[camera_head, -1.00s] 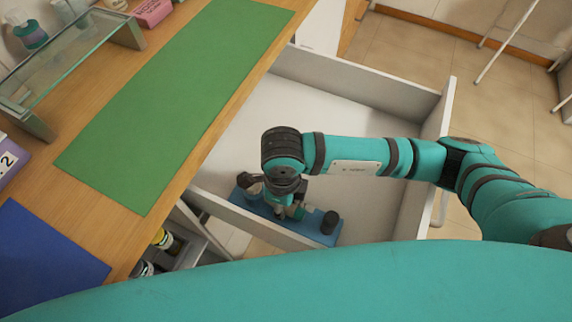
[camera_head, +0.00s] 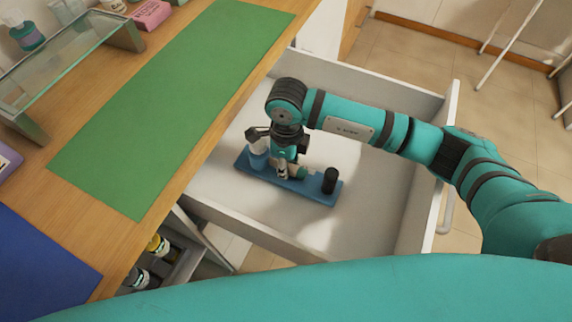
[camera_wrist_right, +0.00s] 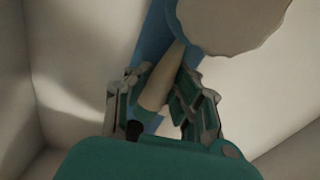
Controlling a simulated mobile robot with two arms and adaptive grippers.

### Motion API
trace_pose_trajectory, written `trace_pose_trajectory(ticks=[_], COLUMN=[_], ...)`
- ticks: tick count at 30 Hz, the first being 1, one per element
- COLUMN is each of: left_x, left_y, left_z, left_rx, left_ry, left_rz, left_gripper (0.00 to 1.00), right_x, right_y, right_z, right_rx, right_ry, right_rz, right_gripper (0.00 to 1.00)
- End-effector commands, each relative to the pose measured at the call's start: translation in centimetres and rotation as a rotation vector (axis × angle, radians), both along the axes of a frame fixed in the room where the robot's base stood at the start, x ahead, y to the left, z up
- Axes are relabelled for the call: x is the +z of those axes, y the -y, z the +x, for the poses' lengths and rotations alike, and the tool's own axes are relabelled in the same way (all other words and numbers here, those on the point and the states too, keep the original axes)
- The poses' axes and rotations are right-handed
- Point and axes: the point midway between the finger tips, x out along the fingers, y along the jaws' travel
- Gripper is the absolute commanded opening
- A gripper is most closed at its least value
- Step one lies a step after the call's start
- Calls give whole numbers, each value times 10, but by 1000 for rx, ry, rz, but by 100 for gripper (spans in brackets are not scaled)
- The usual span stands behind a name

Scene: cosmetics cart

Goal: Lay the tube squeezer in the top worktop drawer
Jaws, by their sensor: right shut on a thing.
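The tube squeezer (camera_head: 311,187) is a blue bar with a dark knob (camera_head: 330,180) at its right end and a round piece at its left. My right gripper (camera_head: 284,172) is shut on its middle, on a pale rod-like part (camera_wrist_right: 160,88) that shows between the fingers in the right wrist view. The squeezer is over the white floor of the open drawer (camera_head: 372,87), inside its walls. I cannot tell whether it touches the drawer floor. The gripper hides part of the bar. My left gripper is not in view.
The wooden worktop (camera_head: 172,213) carries a green mat (camera_head: 170,105), a blue mat (camera_head: 35,260) and a glass shelf (camera_head: 70,55). A lower compartment holds several bottles (camera_head: 157,245). The drawer floor around the squeezer looks clear.

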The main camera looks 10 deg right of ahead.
Motion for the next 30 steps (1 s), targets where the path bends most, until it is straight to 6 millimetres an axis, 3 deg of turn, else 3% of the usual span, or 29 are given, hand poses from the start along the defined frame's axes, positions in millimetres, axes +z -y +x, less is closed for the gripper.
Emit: trace_pose_trajectory(ticks=[6,7,12,23,30], left_x=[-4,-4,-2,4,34], left_y=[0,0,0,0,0], left_z=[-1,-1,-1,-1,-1], left_rx=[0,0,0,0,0], left_ry=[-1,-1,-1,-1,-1], left_rz=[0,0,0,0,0], left_gripper=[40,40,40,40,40], right_x=[-3,-3,-2,5,53], right_y=[0,0,0,0,1], right_z=[0,0,0,0,2], right_rx=[0,0,0,0,1], right_ry=[1,1,1,1,4], right_rz=[0,0,0,0,0], right_gripper=[0,20,42,42,42])
